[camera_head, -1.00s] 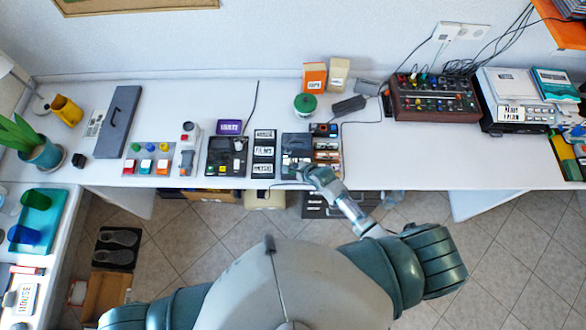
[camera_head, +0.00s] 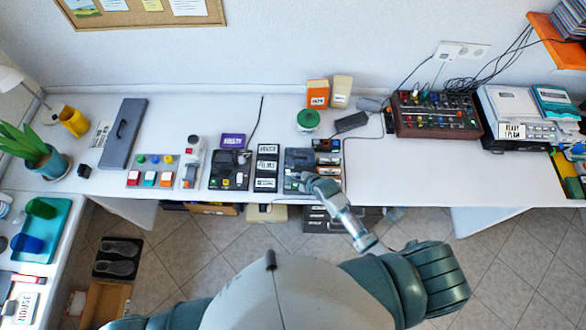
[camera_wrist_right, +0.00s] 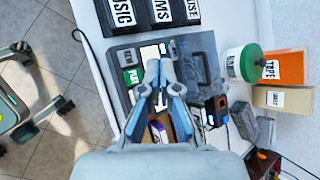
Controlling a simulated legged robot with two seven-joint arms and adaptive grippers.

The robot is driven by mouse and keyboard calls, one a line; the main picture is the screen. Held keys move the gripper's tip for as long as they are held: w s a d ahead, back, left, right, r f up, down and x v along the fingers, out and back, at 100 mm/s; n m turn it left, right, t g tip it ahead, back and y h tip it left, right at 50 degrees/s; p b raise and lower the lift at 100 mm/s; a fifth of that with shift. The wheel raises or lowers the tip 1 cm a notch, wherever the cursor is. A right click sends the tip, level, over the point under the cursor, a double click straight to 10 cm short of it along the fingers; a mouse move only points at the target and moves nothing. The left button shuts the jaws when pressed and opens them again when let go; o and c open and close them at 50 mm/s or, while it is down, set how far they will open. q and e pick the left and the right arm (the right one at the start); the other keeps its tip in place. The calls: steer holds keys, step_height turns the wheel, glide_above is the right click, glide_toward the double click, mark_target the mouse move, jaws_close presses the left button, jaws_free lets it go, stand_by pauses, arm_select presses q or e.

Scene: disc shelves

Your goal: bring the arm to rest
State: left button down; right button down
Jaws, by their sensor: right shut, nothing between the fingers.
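My right gripper (camera_head: 312,181) is at the front edge of the desk, over the front of a dark grey device (camera_head: 299,157). In the right wrist view its two fingers (camera_wrist_right: 158,68) are together and empty, in front of the device (camera_wrist_right: 205,62), which has a green button labelled PLAY (camera_wrist_right: 131,76). I cannot tell whether the fingertips touch the device. The right forearm reaches forward from my body. My left gripper is not in view; only part of the left shoulder shows at the bottom left.
Labelled dark cases (camera_head: 266,168) stand left of the device. A green-lidded tub (camera_head: 308,120) and an orange box (camera_head: 318,94) stand behind it. A control box with knobs (camera_head: 437,114) is farther right. The desk between (camera_head: 390,175) is clear.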

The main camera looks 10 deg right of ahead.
steer(key=s+d+r+n+g+h, duration=0.1)
steer(key=s+d+r+n+g, duration=0.15)
steer(key=s+n, duration=0.55)
steer(key=s+d+r+n+g+h, duration=0.1)
steer(key=s+d+r+n, duration=0.15)
steer(key=s+n, duration=0.5)
steer(key=s+d+r+n+g+h, duration=0.1)
steer(key=s+d+r+n+h, duration=0.15)
steer(key=s+n, duration=0.6)
step_height(320, 180, down, 31)
steer(key=s+g+b, duration=0.2)
steer(key=s+b, duration=0.1)
steer(key=b, duration=0.2)
steer(key=s+d+f+b, duration=0.3)
steer(key=s+f+b, duration=0.1)
steer(key=s+f, duration=1.3)
step_height(320, 180, down, 3)
steer(key=shift+r+g, duration=0.1)
steer(key=shift+g, duration=0.25)
steer(key=shift+s+y, duration=0.15)
steer(key=shift+y, duration=0.1)
